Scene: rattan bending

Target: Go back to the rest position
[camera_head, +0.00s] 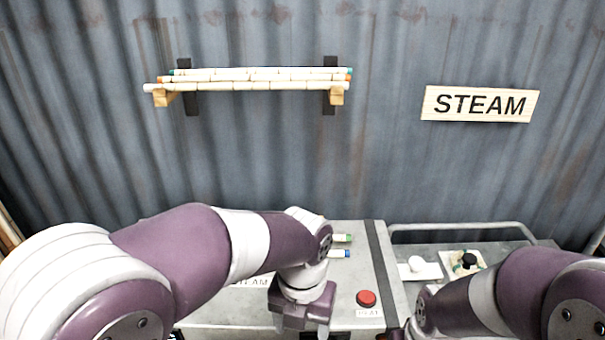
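My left arm comes in from the left and bends down over the grey metal box (355,235). My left gripper (305,322) hangs low at the bottom of the picture, left of the red button (367,298). Its fingertips are cut off by the lower edge, so its opening is unclear. My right arm comes in from the right and bends down at the lower edge. Its gripper is out of the picture.
Several rattan poles (250,85) lie on a wall rack. A STEAM sign (480,104) hangs right of it.

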